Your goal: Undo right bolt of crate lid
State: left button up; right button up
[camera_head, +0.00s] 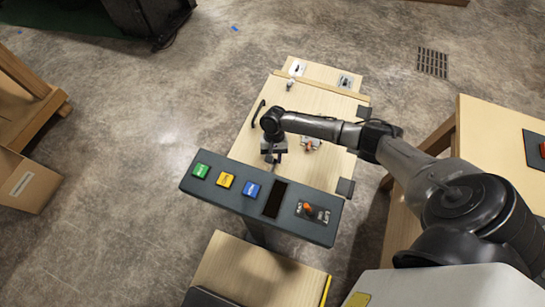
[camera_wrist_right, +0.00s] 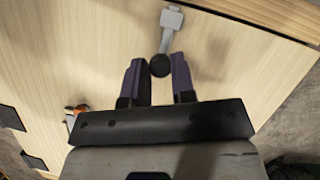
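The pale wooden crate lid (camera_head: 240,143) lies beneath my right arm. My right gripper (camera_head: 273,158) is over the lid, just behind the console. In the right wrist view, its two fingers (camera_wrist_right: 159,72) stand apart, one on each side of a round black knob (camera_wrist_right: 160,66). The knob is on a grey metal lever (camera_wrist_right: 167,42) that runs to a light plate (camera_wrist_right: 172,18) on the wood. I cannot tell whether the fingers touch the knob, or for certain whether this is the right bolt. A fitting with a red part (camera_head: 310,143) sits right of the gripper. My left gripper is not in view.
The dark console (camera_head: 225,205) has green, yellow and blue buttons and an orange-knobbed switch (camera_head: 308,208), close in front of the gripper. A black handle (camera_head: 258,113) and a small pale knob (camera_head: 290,84) are on the lid. A wooden table (camera_head: 480,125) stands right.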

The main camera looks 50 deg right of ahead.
jog(key=o, duration=0.4)
jog(key=shift+w+d, duration=0.1)
jog(key=shift+d, duration=0.2)
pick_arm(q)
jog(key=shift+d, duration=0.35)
pick_arm(e)
jog(key=shift+o, duration=0.2)
jog(key=shift+a, duration=0.1)
pick_arm(q)
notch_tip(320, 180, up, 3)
jog(key=p, duration=0.2)
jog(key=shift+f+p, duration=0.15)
jog(key=shift+p, duration=0.2)
pick_arm(e)
jog(key=v, duration=1.4)
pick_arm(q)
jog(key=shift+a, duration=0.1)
